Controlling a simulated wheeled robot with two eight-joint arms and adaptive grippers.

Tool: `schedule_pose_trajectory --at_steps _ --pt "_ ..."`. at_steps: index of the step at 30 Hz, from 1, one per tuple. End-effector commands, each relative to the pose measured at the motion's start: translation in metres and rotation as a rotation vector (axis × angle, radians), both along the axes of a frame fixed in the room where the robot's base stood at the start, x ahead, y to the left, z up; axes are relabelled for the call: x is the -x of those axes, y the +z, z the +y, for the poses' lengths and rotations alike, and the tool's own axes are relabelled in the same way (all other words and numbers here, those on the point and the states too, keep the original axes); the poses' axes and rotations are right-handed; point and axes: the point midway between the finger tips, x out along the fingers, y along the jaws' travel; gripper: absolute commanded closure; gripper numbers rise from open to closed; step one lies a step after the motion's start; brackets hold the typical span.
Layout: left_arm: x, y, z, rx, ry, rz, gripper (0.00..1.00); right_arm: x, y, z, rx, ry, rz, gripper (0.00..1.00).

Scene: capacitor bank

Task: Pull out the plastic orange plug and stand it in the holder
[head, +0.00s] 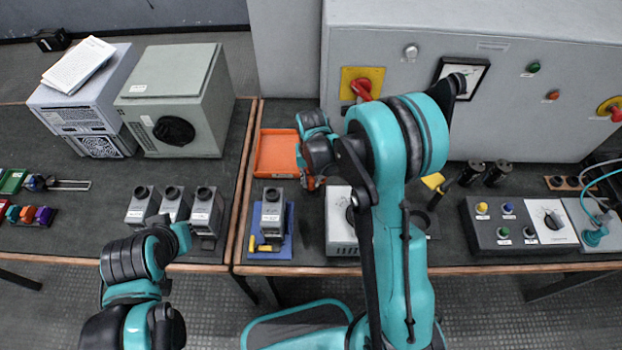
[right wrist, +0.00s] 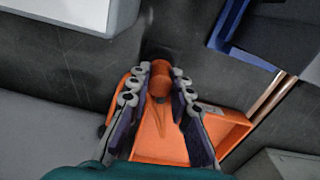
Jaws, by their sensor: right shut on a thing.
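The plastic orange plug (right wrist: 160,76) is between the fingertips of my right gripper (right wrist: 160,88) in the right wrist view. The fingers are shut on it. Its end meets a dark patch, and I cannot tell whether it touches anything there. An orange curved piece (right wrist: 117,88) shows beside the left finger. In the head view my right gripper (head: 310,182) is beside the grey box with a dial, mostly hidden by its arm. I cannot pick out the holder for certain. My left arm is at lower left; its gripper does not show clearly.
An orange tray (head: 276,154) lies left of the right gripper. A blue base (head: 284,243) with a grey device stands near the front edge. The grey box with a dial (head: 341,236) is close to the gripper. A large grey cabinet (head: 480,120) stands behind.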

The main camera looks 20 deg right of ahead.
Motion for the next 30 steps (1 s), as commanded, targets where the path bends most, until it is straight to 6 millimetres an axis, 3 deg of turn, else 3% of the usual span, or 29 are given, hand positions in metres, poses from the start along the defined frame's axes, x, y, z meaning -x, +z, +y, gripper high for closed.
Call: schedule_pose_trajectory --at_steps 15,16,18,30 --pt "0.0 -0.0054 0.0 0.0 0.0 0.0 1.0 0.0 -0.0064 0.0 0.0 0.0 0.0 1.0" --pt "0.0 -0.0054 0.0 0.0 0.0 0.0 1.0 0.0 -0.0064 0.0 0.0 0.0 0.0 0.75" --pt "0.0 -0.0054 0.0 0.0 0.0 0.0 1.0 0.0 -0.0063 0.0 0.0 0.0 0.0 0.56" --pt "0.0 -0.0054 0.0 0.0 0.0 0.0 1.0 0.0 0.0004 0.0 0.0 0.0 0.0 0.56"
